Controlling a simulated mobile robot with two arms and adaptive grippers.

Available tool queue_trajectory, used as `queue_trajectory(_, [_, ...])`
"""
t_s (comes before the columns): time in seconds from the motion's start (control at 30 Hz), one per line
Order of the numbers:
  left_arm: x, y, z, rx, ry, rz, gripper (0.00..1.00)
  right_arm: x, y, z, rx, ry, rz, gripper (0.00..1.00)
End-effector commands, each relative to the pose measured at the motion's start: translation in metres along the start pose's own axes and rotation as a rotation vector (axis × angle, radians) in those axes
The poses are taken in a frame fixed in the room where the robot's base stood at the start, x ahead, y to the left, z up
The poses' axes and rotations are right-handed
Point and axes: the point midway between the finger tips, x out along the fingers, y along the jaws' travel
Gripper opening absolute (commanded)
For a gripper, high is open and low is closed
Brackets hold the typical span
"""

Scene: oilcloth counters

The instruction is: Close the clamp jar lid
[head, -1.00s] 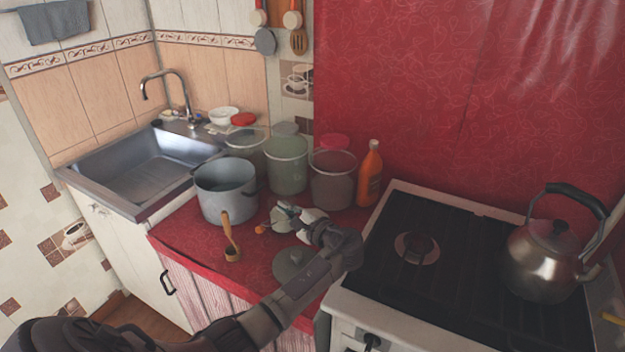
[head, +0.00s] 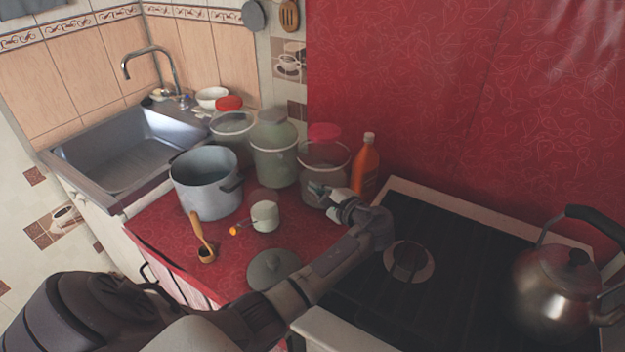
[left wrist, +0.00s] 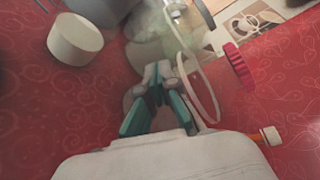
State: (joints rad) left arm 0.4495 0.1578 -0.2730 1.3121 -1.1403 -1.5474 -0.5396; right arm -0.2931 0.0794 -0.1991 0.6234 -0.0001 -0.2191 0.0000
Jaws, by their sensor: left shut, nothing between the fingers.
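A small whitish jar (head: 265,217) stands upright on the red counter, in front of the buckets. A pale, translucent round shape, possibly its lid, shows at its top back edge; I cannot tell whether it is closed. A small orange-tipped piece (head: 236,230) lies at its left. In the left wrist view a white cylinder (left wrist: 75,40), likely this jar, is at the upper left, apart from the fingers. My left gripper (head: 316,189) is shut and empty, to the right of the jar, in front of a bucket; its teal fingers show in the wrist view (left wrist: 158,84). My right gripper is out of view.
A grey pot lid (head: 274,268) lies in front. The stove with a kettle (head: 558,285) is right.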

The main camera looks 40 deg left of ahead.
Motion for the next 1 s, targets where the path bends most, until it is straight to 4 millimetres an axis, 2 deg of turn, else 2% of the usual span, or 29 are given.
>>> queue_trajectory(0.23, [0.046, 0.004, -0.001, -0.001, -0.004, -0.002, 0.00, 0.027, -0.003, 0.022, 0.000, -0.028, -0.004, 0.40])
queue_trajectory(0.5, [0.083, 0.003, -0.001, -0.001, -0.003, -0.001, 0.00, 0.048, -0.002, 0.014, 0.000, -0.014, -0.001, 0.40])
queue_trajectory(0.67, [0.090, 0.001, 0.000, 0.000, 0.000, 0.000, 0.00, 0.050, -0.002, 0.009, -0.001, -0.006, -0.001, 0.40])
queue_trajectory(1.0, [0.090, 0.000, 0.000, -0.001, 0.000, -0.001, 0.00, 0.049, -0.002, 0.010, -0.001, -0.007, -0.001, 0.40])
